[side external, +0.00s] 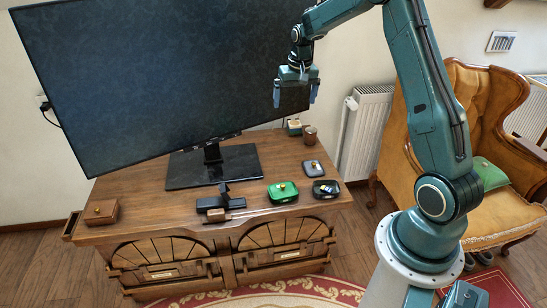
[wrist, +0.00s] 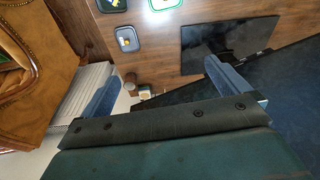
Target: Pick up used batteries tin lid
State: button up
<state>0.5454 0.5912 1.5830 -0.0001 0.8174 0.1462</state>
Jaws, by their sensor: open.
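I cannot read any label naming the used batteries tin. My gripper (side external: 295,96) is open and empty, high above the cabinet's back edge.
A large tilted monitor (side external: 150,75) on a black base (side external: 180,172) fills the left and back. Two small cups (side external: 310,136) (side external: 294,127) stand at the back edge. A black stand (side external: 220,203) and a wooden box (side external: 101,212) are farther left. An armchair (side external: 480,130) is right.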

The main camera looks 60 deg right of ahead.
jog(key=d+f+m+g, duration=0.1)
jog(key=d+f+m, duration=0.1)
jog(key=d+f, duration=0.65)
jog(key=m+y, duration=0.1)
send_near(315, 171)
jog(key=shift+w+f+g, duration=0.15)
jog(key=shift+f+g, duration=0.15)
jog(key=shift+f, duration=0.9)
jog(key=shift+w+a+f, duration=0.1)
jog(key=shift+f, duration=2.5)
jog(key=c, duration=0.9)
